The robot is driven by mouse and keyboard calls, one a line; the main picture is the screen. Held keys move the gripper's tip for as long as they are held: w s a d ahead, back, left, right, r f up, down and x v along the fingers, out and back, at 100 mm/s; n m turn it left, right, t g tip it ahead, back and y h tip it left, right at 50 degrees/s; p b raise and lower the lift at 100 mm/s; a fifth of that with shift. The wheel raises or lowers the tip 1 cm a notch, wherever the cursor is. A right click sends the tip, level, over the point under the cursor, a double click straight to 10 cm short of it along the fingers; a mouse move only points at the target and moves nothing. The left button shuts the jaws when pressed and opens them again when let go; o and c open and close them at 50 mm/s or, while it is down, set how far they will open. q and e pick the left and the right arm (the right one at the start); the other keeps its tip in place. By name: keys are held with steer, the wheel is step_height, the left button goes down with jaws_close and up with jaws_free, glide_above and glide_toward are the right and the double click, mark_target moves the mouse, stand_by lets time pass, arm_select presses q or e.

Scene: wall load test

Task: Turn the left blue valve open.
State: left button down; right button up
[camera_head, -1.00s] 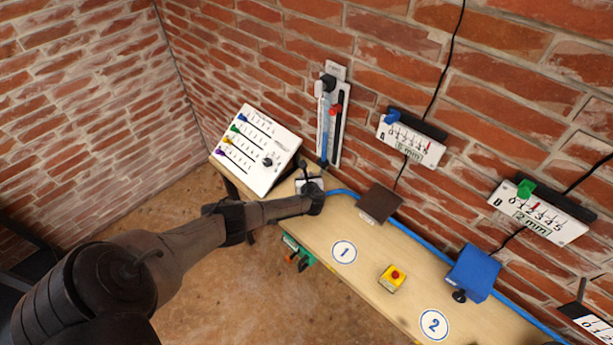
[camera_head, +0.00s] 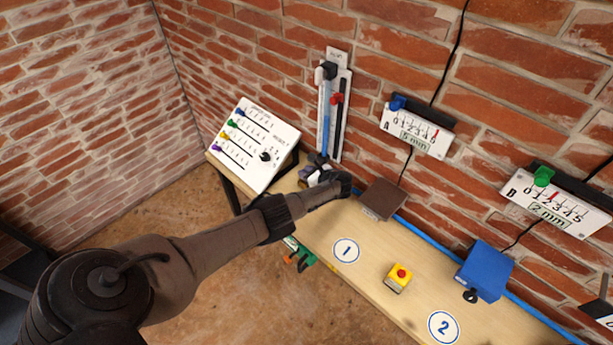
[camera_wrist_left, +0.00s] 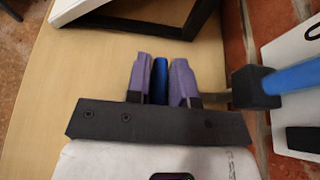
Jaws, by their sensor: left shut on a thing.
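The blue valve handle (camera_wrist_left: 159,80) shows in the left wrist view as a narrow upright blue piece. My left gripper (camera_wrist_left: 160,68) has its two purple fingers closed on either side of it, one touching each face. In the head view my left gripper (camera_head: 314,175) is at the far left part of the bench, at the foot of the vertical gauge with the blue tube (camera_head: 326,120). There my wrist and fingers hide most of the valve, so its turn angle cannot be told. My right gripper is in neither view.
A white slider panel (camera_head: 251,145) stands left of the gripper. A brown block (camera_head: 382,199) sits close on its right. Farther right are a yellow box with a red button (camera_head: 399,277) and a blue box (camera_head: 486,270). The bench (camera_head: 365,280) is clear around label 1.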

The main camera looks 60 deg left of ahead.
arm_select(q)
steer(key=shift+f, duration=0.15)
stand_by(0.3)
steer(key=c, duration=1.1)
jaws_free()
steer(key=shift+r, duration=0.4)
step_height(320, 180, up, 4)
steer(key=p, duration=0.3)
steer(key=shift+r+p, duration=0.1)
steer(key=shift+p, duration=0.2)
steer(key=shift+a+r+p+v, duration=0.1)
steer(key=shift+r+p+v, duration=0.2)
steer(key=shift+v, duration=1.9)
steer(key=shift+a+r+p+v, duration=0.15)
steer(key=shift+p+v, duration=0.2)
steer(key=shift+v, duration=1.8)
steer(key=shift+a+r+p+v, duration=0.1)
steer(key=shift+r+p+v, duration=0.2)
steer(key=shift+v, duration=1.9)
